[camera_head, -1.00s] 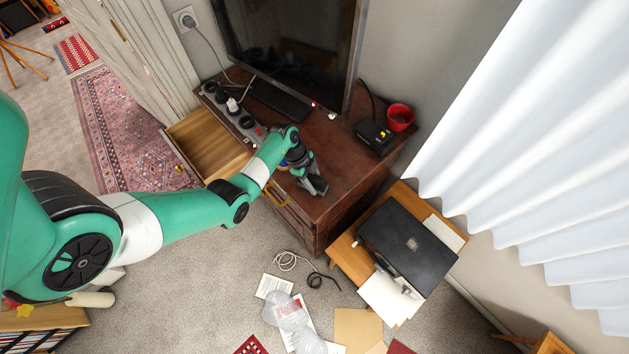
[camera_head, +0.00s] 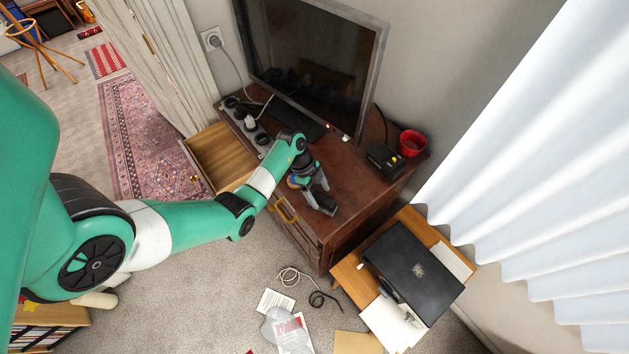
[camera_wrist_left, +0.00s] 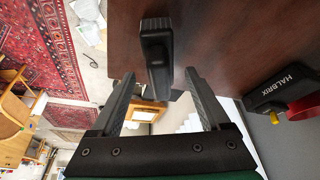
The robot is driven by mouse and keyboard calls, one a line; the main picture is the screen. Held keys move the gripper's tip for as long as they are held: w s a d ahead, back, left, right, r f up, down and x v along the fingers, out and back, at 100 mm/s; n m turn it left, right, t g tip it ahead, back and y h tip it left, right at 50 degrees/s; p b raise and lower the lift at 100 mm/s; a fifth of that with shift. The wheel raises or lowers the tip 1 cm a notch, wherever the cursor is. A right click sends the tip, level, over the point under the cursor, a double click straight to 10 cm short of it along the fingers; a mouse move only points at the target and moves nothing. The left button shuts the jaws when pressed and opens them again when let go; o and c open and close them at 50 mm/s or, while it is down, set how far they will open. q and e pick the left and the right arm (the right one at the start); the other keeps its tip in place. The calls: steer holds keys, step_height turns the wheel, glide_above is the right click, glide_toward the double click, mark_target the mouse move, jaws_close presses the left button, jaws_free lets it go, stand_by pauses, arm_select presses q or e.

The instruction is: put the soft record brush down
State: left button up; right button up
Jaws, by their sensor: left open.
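The record brush is a black, rounded, elongated block (camera_wrist_left: 157,50) in the left wrist view. It appears to lie on the dark reddish-brown cabinet top (camera_wrist_left: 215,30), near its edge. My left gripper (camera_wrist_left: 158,78) is open, with one finger on each side of the brush's near end, and visible gaps between fingers and brush. In the head view my left gripper (camera_head: 321,200) is low over the front right part of the cabinet top (camera_head: 345,175). There I cannot clearly separate the brush from the dark fingers. My right gripper is not in view.
A television (camera_head: 310,60) stands at the back of the cabinet, beside a power strip (camera_head: 246,122). An open drawer (camera_head: 220,157) juts out left. A printer (camera_head: 412,268) stands lower right.

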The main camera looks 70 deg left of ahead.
arm_select(q)
steer(key=v, duration=0.6)
steer(key=shift+r+p, duration=0.35)
steer(key=shift+p, duration=0.1)
steer(key=shift+s+a, duration=0.15)
